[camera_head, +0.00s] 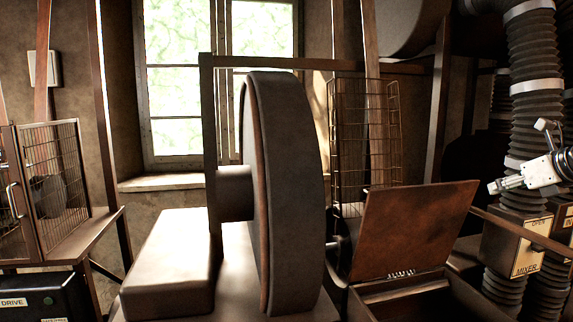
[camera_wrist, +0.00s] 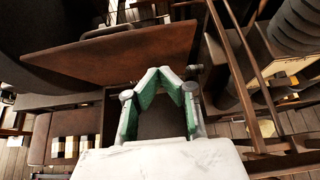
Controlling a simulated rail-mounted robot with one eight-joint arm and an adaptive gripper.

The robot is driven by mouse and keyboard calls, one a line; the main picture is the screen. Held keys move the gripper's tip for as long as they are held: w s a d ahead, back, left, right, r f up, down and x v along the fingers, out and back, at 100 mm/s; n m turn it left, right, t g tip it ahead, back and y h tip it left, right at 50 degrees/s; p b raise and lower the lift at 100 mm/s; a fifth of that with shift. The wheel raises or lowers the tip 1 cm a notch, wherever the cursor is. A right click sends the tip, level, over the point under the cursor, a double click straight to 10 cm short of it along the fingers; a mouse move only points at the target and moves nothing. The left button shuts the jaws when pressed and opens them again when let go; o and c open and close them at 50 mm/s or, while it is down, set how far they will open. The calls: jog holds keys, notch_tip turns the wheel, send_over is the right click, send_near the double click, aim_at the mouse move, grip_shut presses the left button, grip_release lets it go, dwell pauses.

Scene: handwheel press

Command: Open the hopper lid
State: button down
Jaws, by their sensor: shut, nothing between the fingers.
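The hopper lid (camera_head: 412,230) is a rusty brown plate, raised and leaning back from the hopper (camera_head: 455,298). A coil spring shows at its lower edge, and the hopper mouth in front is uncovered. In the wrist view the lid (camera_wrist: 115,55) lies beyond my fingers, with the dark hopper opening below it. My gripper (camera_head: 495,187) is to the right of the lid in the head view, apart from it. In the wrist view my gripper (camera_wrist: 166,72) has its green-padded fingers brought together at the tips, with nothing between them.
A big dark wheel (camera_head: 290,190) stands left of the hopper. A wire cage (camera_head: 365,140) is behind the lid. Ribbed hoses (camera_head: 537,80) and a box labelled MIXER (camera_head: 528,250) are at the right. A rail (camera_wrist: 235,75) runs close right of my gripper.

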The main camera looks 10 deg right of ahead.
aim_at(462, 187)
jog(key=w, duration=0.2)
jog(key=w+f, duration=0.1)
jog(key=w, duration=0.1)
jog(key=w+p, duration=0.1)
jog(key=w, duration=0.1)
jog(key=shift+w+d+f, duration=0.1)
jog(key=shift+w+f, duration=0.15)
jog(key=shift+f, duration=0.05)
jog(key=shift+w+r, duration=0.1)
jog(key=shift+w, duration=0.55)
jog(key=shift+d, duration=0.1)
